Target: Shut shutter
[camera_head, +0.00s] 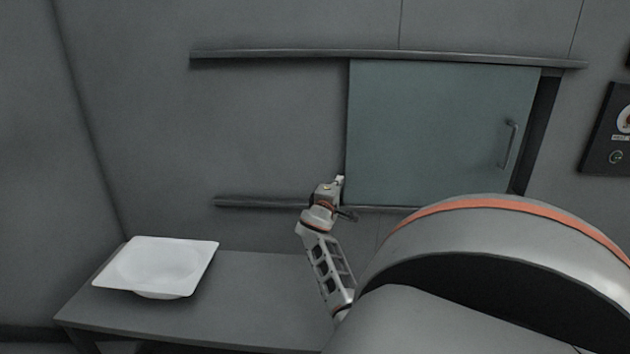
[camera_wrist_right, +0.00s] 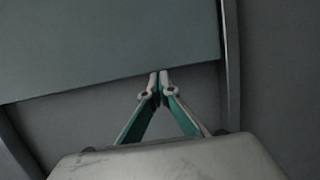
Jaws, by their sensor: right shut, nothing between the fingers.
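The shutter (camera_head: 430,130) is a flat grey-green panel set between an upper and a lower rail on the wall. A handle (camera_head: 510,145) stands upright near its right edge. A narrow dark gap (camera_head: 540,125) shows to the right of the panel. My right gripper (camera_head: 341,180) is at the panel's lower left corner, with its fingers shut and empty. In the right wrist view the fingertips (camera_wrist_right: 160,74) meet beside the edge of the shutter (camera_wrist_right: 110,45); I cannot tell whether they touch it. My left gripper is not in view.
The upper rail (camera_head: 270,57) and lower rail (camera_head: 260,202) run left past the panel along bare wall. A white square basin (camera_head: 160,262) sits on a grey counter (camera_head: 245,290) below. A dark framed picture (camera_head: 605,150) hangs at the far right.

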